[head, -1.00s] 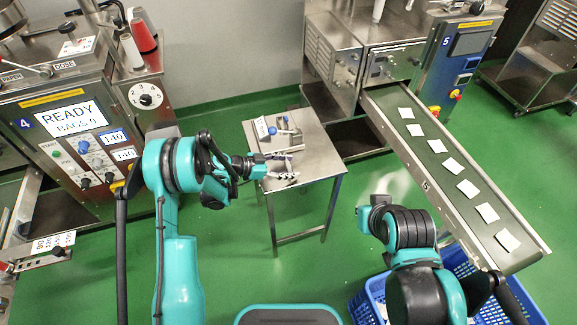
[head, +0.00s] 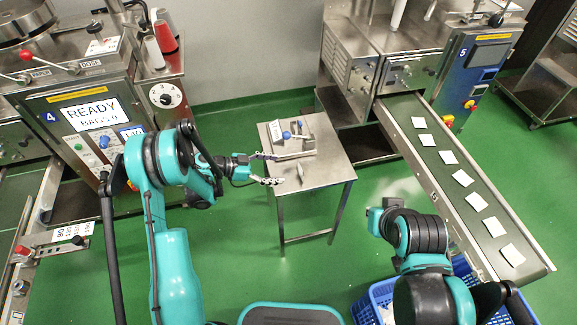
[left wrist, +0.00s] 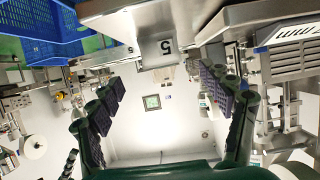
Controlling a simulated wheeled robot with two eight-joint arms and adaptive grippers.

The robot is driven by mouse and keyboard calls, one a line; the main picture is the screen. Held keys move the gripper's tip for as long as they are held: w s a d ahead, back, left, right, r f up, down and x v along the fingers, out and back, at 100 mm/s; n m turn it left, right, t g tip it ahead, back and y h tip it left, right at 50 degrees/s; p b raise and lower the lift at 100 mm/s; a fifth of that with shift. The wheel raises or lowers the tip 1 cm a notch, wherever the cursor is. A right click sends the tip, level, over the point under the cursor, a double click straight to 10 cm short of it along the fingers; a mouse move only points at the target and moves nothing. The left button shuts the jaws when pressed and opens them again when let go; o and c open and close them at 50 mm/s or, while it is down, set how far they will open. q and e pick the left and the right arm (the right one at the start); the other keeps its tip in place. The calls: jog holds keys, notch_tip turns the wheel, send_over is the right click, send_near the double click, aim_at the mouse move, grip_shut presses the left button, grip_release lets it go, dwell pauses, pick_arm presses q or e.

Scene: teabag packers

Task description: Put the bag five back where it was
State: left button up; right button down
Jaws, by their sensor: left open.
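My left gripper (head: 277,169) is open over the left part of the small steel table (head: 325,177). Its fingers are apart, with nothing gripped between them. A small pale-metal piece (head: 300,185) stands on the table just right of the fingertips; it is too small in the head view to identify. In the left wrist view a grey box-like piece marked 5 (left wrist: 165,50) shows beyond the gap between the dark fingers, clear of them. I cannot tell for sure whether this is bag five.
A white card (head: 275,131) and a blue knob (head: 286,135) are at the back of the table. A conveyor (head: 460,180) with several white packets runs down on the right. A blue crate (head: 375,298) sits below it. Machine 4 (head: 95,110) is at the left.

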pick_arm(q)
jog(key=s+a+r+n+y, duration=0.1)
jog(key=s+r+n+y, duration=0.25)
jog(key=r, duration=0.45)
jog(key=s+a+r+n+y, duration=0.1)
jog(key=s+r+n+y, duration=0.2)
jog(key=s+r+n, duration=0.35)
jog(key=s+a+r+n+t+y, duration=0.1)
jog(key=s+a+r+n+y, duration=0.1)
jog(key=s, duration=0.5)
jog(key=s+a+r+n+t+y, duration=0.2)
jog(key=s+a+r+y, duration=0.1)
jog(key=s, duration=0.5)
jog(key=shift+s+a+y, duration=0.2)
jog(key=shift+a+y, duration=0.55)
jog(key=shift+a, duration=0.2)
